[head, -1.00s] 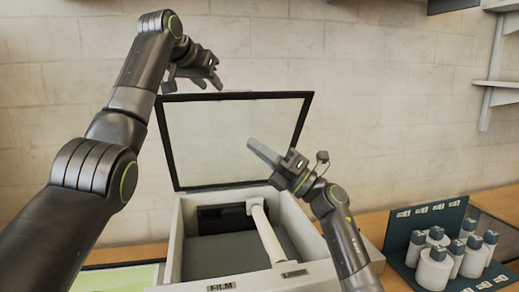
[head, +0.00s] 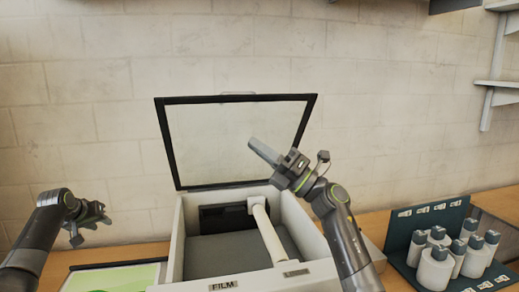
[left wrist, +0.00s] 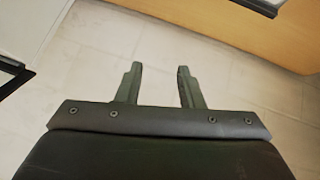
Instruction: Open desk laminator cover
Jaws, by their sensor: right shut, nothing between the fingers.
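The laminator (head: 296,281) is a pale box in the middle of the head view, with a "FILM" label on its front. Its cover (head: 240,140), a clear panel in a black frame, stands raised at the back, tilted up against the wall side. Inside the box are a dark grey bed and a white roller (head: 267,234). My right gripper (head: 264,151) is shut and empty, in front of the cover's right part and above the box. My left gripper (head: 92,229) is left of the laminator, apart from it. The left wrist view shows its two fingers (left wrist: 158,84) spread with nothing between them.
A green sheet in a dark frame (head: 75,268) lies on the wooden table left of the laminator. A dark rack (head: 407,235) with several white bottles (head: 434,268) stands at the right. Grey shelves (head: 500,88) are on the wall at the upper right.

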